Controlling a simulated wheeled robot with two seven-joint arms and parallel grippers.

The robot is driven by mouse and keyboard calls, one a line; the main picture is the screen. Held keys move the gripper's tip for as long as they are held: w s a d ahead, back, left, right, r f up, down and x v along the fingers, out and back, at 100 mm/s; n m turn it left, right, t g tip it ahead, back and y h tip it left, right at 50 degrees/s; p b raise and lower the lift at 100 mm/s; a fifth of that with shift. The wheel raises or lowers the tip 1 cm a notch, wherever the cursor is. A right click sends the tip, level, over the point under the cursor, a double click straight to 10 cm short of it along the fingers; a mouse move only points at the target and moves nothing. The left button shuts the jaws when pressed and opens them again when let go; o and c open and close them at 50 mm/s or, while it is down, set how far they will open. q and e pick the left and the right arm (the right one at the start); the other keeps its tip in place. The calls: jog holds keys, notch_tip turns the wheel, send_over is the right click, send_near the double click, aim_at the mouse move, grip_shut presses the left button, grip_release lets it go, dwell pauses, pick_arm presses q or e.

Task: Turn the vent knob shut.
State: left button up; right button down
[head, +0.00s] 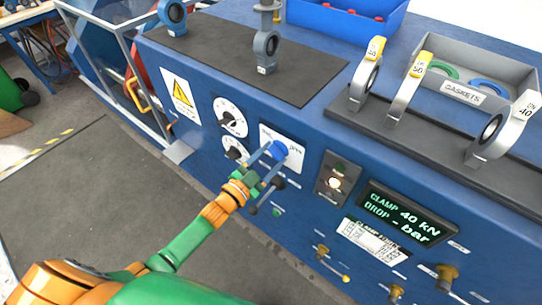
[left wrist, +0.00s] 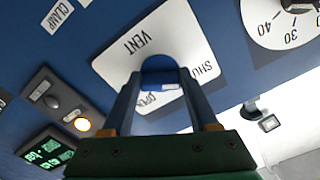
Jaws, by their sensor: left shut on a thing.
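The vent knob (head: 278,150) is blue and sits on a white plate (head: 291,138) on the front of the blue bench. In the left wrist view the knob (left wrist: 159,70) stands in front of the white plate (left wrist: 112,68), which reads VENT, SHUT and OPEN. My left gripper (head: 269,154) reaches the knob from the lower left. Its two fingers (left wrist: 158,82) are shut on the knob, one on each side. The fingers and the knob hide part of the plate, and I cannot tell exactly where the knob points. My right gripper is not in view.
Brass valves (head: 321,250) stick out below. Butterfly valves (head: 366,80) stand on top.

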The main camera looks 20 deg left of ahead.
pick_arm(q)
jog(key=o, duration=1.4)
jog(key=v, duration=0.7)
